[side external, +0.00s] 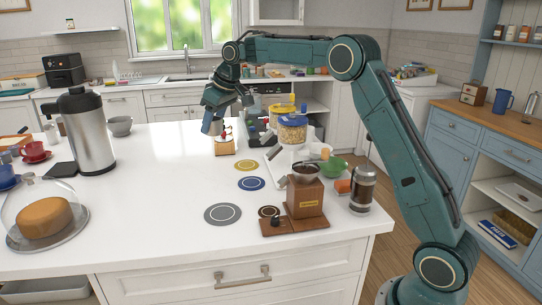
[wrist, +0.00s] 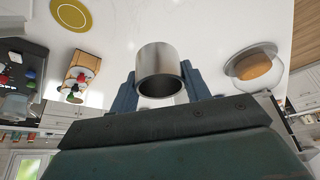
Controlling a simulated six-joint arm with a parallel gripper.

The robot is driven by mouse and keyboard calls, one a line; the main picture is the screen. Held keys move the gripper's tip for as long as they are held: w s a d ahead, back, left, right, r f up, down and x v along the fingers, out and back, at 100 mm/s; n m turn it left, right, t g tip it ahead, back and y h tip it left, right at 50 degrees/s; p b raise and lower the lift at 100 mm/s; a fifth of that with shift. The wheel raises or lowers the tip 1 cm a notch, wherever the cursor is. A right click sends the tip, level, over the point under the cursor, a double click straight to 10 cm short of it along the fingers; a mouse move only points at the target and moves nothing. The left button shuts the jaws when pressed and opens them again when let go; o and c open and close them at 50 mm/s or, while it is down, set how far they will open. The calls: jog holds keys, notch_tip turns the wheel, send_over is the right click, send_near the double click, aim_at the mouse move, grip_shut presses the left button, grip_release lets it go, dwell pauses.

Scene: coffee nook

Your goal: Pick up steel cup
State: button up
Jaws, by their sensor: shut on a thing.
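The steel cup (wrist: 160,62) sits between the two blue fingers of my gripper (wrist: 159,78) in the wrist view, with its open mouth facing the camera and its inside dark and empty. My gripper is shut on it. In the side view my gripper (side external: 216,112) points down over the back part of the white island, and a small part of the cup (side external: 211,128) shows grey below the fingers. The cup appears raised off the counter in the side view, but I cannot tell its exact height.
A wooden piece with red parts (side external: 225,147) stands close to the cup. Yellow (side external: 246,165), blue (side external: 251,184) and grey (side external: 222,214) coasters lie in front. A steel urn (side external: 90,135) and domed cake (side external: 45,215) stand left; a jar (side external: 293,133) and grinder (side external: 305,195) stand right.

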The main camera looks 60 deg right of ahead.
jog(key=shift+r, duration=0.25)
jog(key=shift+s+a, duration=0.1)
jog(key=shift+a, duration=0.05)
dwell(0.5)
jog(key=shift+s+a+f+m+h, duration=0.3)
jog(key=shift+s+a+m+h, duration=0.15)
jog(key=shift+m, duration=0.35)
jog(key=s+a+f+m+g+h, duration=0.1)
jog(key=s+a+f+m+h, duration=0.2)
jog(key=s+m, duration=0.45)
jog(key=m+g+h, duration=0.2)
jog(key=m+g, duration=0.1)
jog(key=m, duration=0.6)
send_near(271, 208)
jog(key=shift+n, duration=0.25)
jog(key=f, duration=0.1)
jog(key=a+f, duration=0.1)
jog(key=f, duration=0.1)
jog(key=shift+s+a+f, duration=0.25)
jog(key=shift+s+f, duration=0.05)
jog(key=shift+f, duration=0.05)
jog(key=shift+w+d, duration=0.2)
jog(key=shift+d, duration=0.8)
jog(key=shift+w+d, duration=0.25)
jog(key=shift+d, duration=0.75)
jog(key=shift+f, duration=0.6)
jog(key=shift+f, duration=0.15)
